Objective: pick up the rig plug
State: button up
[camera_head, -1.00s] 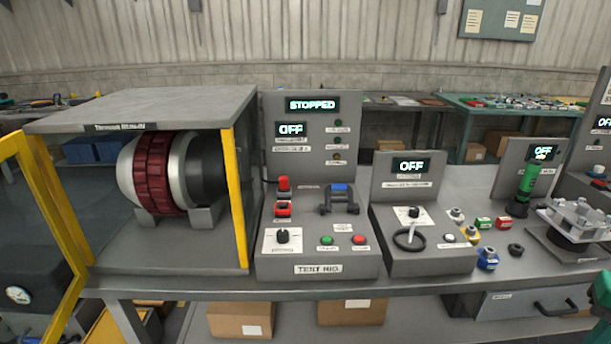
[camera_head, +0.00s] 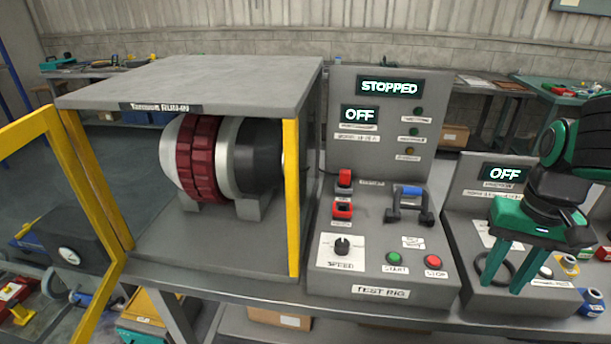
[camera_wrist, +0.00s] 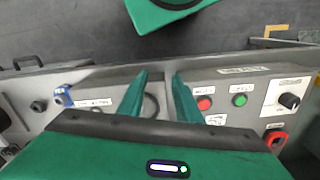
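The test rig console (camera_head: 385,277) has a speed knob (camera_head: 342,246), start and stop buttons, and a blue-handled black bracket (camera_head: 409,203) right of the plug. A guarded drum housing (camera_head: 190,83) with a yellow post stands close on the left. The space above the rig's front is clear.

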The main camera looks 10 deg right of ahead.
jog(key=shift+w+a, duration=0.15)
jog(key=shift+w, duration=0.4)
jog(key=shift+o, duration=1.2)
jog(key=shift+w+r+n, duration=0.15)
jog(key=shift+r+n, duration=0.25)
jog(key=shift+r, duration=0.35)
jog(key=n+t+y, duration=0.1)
jog(key=n+y, duration=0.3)
jog(key=n, duration=1.6)
send_near(346, 171)
jog(key=shift+t, duration=0.3)
jog(key=x, duration=0.5)
jog(key=shift+s+f, duration=0.2)
jog(key=shift+s, duration=0.2)
jog(key=shift+x, duration=2.55)
jog(key=shift+w, duration=0.2)
grip_shut()
